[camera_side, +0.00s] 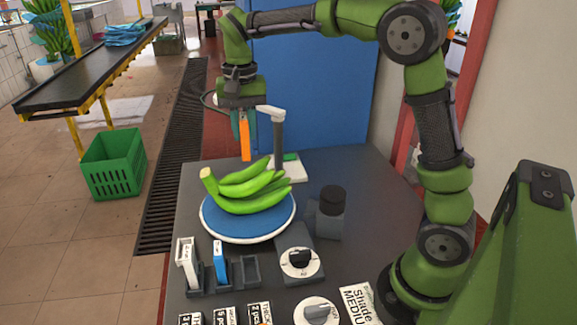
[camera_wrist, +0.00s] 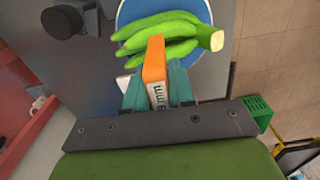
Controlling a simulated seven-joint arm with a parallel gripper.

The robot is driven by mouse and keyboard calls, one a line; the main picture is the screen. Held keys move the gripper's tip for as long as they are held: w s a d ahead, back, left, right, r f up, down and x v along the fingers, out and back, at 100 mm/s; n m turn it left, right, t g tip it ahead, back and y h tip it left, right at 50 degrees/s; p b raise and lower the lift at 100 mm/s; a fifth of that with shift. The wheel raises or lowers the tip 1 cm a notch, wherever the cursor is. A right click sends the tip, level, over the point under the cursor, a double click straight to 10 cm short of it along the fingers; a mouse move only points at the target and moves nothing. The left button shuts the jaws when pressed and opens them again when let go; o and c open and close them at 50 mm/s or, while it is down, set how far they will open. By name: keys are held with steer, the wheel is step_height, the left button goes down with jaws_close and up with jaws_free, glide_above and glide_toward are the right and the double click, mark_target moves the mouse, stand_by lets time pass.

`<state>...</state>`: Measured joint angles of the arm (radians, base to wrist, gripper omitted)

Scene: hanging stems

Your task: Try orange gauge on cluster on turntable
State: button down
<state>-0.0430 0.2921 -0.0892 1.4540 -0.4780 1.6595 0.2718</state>
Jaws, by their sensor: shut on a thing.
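My gripper (camera_side: 243,122) is shut on the orange gauge (camera_side: 245,141), which hangs down from the jaws above the far side of the turntable. In the wrist view the orange gauge (camera_wrist: 154,62) sticks out between the teal fingers of my gripper (camera_wrist: 157,86), with part of a printed label showing. The green banana cluster (camera_side: 248,187) lies on the blue turntable (camera_side: 225,226), its thick cut stem toward the left. In the wrist view the cluster (camera_wrist: 172,33) lies beyond the gauge tip. The gauge appears apart from the cluster in the side view.
A white gauge (camera_side: 186,262) and a blue gauge (camera_side: 220,260) stand in holders in front, beside an empty holder (camera_side: 246,270). Two dials (camera_side: 300,263) and a black-capped block (camera_side: 331,212) are to the right.

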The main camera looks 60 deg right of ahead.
steer(key=shift+s+f, duration=0.15)
steer(key=shift+f, duration=0.2)
glide_above(249, 182)
steer(key=shift+f, duration=2.6)
steer(key=shift+f, duration=2.15)
steer(key=shift+a+r, duration=0.1)
steer(key=shift+r, duration=4.2)
